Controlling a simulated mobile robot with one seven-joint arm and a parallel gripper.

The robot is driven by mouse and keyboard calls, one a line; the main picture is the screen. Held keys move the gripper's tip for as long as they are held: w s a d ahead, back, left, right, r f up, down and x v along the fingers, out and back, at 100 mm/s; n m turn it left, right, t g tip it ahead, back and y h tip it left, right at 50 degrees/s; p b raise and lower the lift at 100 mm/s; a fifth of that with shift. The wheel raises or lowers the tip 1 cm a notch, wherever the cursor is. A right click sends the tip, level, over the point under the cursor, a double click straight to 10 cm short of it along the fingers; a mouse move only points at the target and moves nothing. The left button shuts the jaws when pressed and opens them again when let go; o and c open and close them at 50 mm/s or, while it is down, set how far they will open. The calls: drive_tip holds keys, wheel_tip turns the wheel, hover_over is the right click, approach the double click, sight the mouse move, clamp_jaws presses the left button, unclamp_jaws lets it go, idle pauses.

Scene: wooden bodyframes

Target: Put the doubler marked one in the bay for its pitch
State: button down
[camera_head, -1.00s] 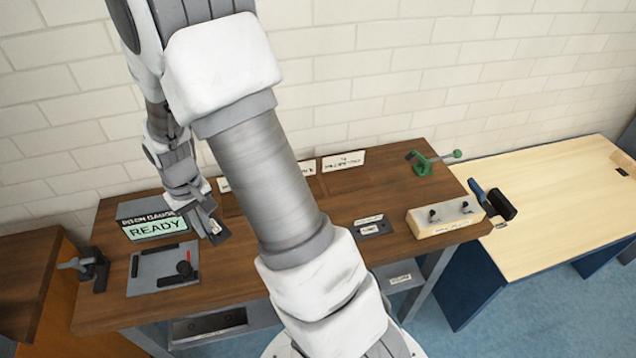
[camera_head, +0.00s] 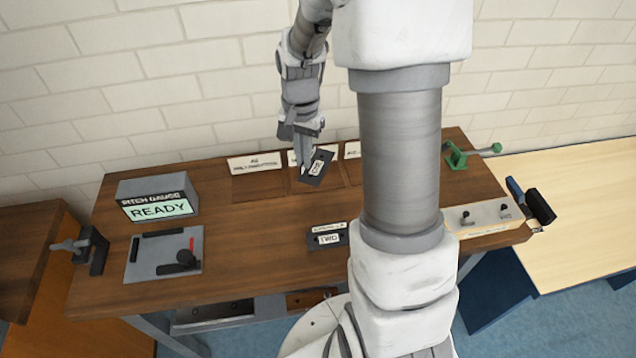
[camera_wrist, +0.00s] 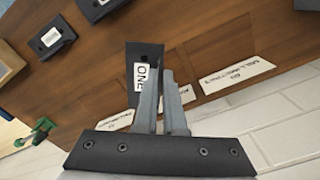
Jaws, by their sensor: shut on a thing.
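The doubler marked ONE (camera_head: 324,160) is a dark flat plate with a white label. My gripper (camera_head: 303,160) is shut on one end of it and holds it tilted. In the wrist view the doubler (camera_wrist: 133,103) extends past the fingertips (camera_wrist: 167,78), its label reading ONE. In the head view it overlaps the middle bay (camera_head: 301,188) at the table's back; its height above the bay is unclear. The left bay (camera_head: 258,188) and right bay (camera_head: 352,173) are shallow recesses. White cards stand behind them, including the left card (camera_head: 255,162); their text is too small to read surely.
A doubler marked TWO (camera_head: 330,240) lies near the table's front. The pitch gauge (camera_head: 157,197) reads READY, with a grey fixture plate (camera_head: 150,262) before it. A green clamp (camera_head: 462,158) and a pale block with knobs (camera_head: 492,216) are at the right. A brick wall stands behind.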

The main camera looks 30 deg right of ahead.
drive_tip(key=s+d+r+m+b, duration=0.2)
drive_tip(key=s+d+m+b, duration=0.25)
drive_tip(key=d+m, duration=0.5)
drive_tip(key=shift+m, duration=0.95)
drive_tip(key=w+a+f, duration=0.2)
drive_tip(key=w, duration=0.1)
drive_tip(key=w+a+f+b, duration=0.1)
drive_tip(key=w+f, duration=0.1)
drive_tip(key=w, duration=0.2)
drive_tip(key=w+a+f, duration=0.2)
drive_tip(key=w+f, duration=0.1)
drive_tip(key=w, duration=0.1)
drive_tip(key=shift+a+b, duration=0.35)
drive_tip(key=shift+b, duration=0.05)
drive_tip(key=shift+f+b, duration=0.5)
drive_tip(key=shift+f, duration=1.45)
drive_tip(key=shift+f, duration=0.1)
drive_tip(key=c, duration=1.5)
unclamp_jaws()
drive_tip(key=shift+f, duration=0.15)
drive_tip(key=shift+o, duration=1.1)
